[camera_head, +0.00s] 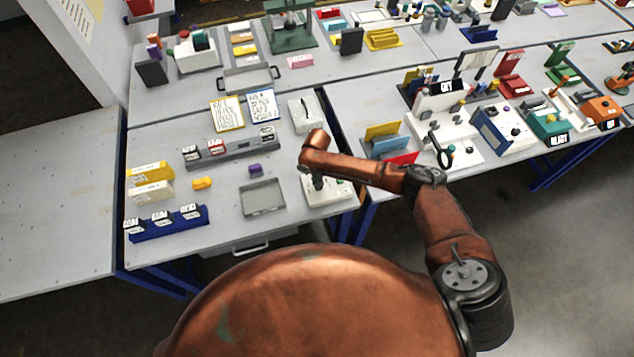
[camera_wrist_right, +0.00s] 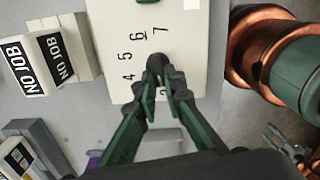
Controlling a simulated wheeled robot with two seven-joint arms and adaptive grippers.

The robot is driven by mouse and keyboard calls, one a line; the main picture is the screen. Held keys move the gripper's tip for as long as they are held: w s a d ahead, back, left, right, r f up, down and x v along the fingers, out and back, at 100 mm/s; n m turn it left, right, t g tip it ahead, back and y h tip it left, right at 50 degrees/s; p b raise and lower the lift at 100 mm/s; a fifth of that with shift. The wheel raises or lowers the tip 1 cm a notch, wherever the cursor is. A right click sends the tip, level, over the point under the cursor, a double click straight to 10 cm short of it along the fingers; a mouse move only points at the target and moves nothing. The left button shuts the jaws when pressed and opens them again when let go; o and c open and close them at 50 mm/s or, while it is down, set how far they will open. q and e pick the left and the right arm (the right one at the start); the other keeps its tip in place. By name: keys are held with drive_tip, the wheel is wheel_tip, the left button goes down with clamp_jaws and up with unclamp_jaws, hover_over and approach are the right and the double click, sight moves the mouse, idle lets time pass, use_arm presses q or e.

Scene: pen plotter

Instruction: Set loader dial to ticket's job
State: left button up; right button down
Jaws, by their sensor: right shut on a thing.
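The loader dial (camera_wrist_right: 155,66) is a dark round knob on a white panel (camera_wrist_right: 110,30). Printed numbers 4, 5, 6 and 7 curve around it in the right wrist view, with another partly covered by a finger. My right gripper (camera_wrist_right: 158,74) is shut on the dial, its dark tips on either side of it. I cannot tell which number the dial points at. In the head view the right gripper (camera_head: 318,184) is over the white loader box (camera_head: 340,192) at the table's right edge. My left gripper is not in view. I cannot pick out the job ticket for sure.
On the table are a grey card rack (camera_head: 238,152), a blue card rack (camera_head: 165,228), an empty grey tray (camera_head: 262,211), a purple block (camera_head: 255,169) and written sheets (camera_head: 227,112). A white box (camera_head: 304,115) stands behind.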

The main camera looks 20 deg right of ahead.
idle(0.5)
drive_tip(key=c, duration=2)
unclamp_jaws()
wheel_tip(320, 180, up, 12)
drive_tip(key=shift+r, duration=0.1)
